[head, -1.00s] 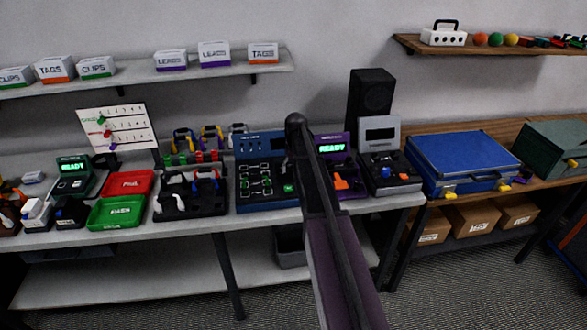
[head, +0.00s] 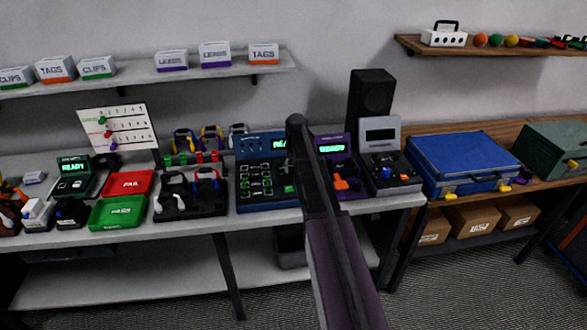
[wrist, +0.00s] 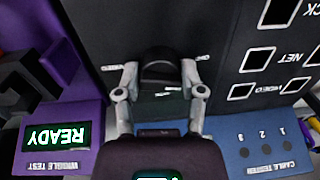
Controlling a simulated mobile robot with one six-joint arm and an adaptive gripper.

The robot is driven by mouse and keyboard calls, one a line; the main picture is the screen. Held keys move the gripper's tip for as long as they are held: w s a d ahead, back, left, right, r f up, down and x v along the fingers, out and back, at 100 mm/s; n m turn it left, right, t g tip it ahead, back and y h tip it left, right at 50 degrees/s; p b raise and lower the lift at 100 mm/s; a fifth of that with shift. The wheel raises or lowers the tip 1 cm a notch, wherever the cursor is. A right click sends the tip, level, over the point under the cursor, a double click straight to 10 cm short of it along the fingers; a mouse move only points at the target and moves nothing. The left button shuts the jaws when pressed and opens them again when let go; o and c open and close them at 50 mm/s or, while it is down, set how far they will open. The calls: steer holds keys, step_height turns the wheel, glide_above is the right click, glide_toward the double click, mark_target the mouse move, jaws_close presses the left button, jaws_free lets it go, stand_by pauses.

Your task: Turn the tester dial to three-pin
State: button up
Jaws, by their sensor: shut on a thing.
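The blue cable tester (head: 262,205) stands on the bench in the middle of the head view, its right part hidden behind my arm. Its screen (head: 262,146) shows green letters, partly covered. In the wrist view, the tester's dark panel (wrist: 225,45) carries a dark round dial (wrist: 160,68). My gripper (wrist: 160,80) is shut on this dial, one finger on each side. Small white labels surround the dial, too small to read, and I cannot tell which setting it points to. My gripper is hidden behind my arm in the head view.
The purple wiggle tester (head: 352,192), its screen reading READY, stands close on the right. A dark case with cables (head: 190,207), a green tray (head: 118,212) and a red tray (head: 128,183) lie to the left. A blue case (head: 463,160) is farther right.

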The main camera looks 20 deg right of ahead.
steer(key=m, duration=0.6)
steer(key=shift+s, duration=0.2)
stand_by(0.4)
steer(key=o, duration=1.1)
steer(key=shift+d, duration=0.1)
steer(key=shift+w, duration=0.15)
steer(key=shift+n, duration=0.3)
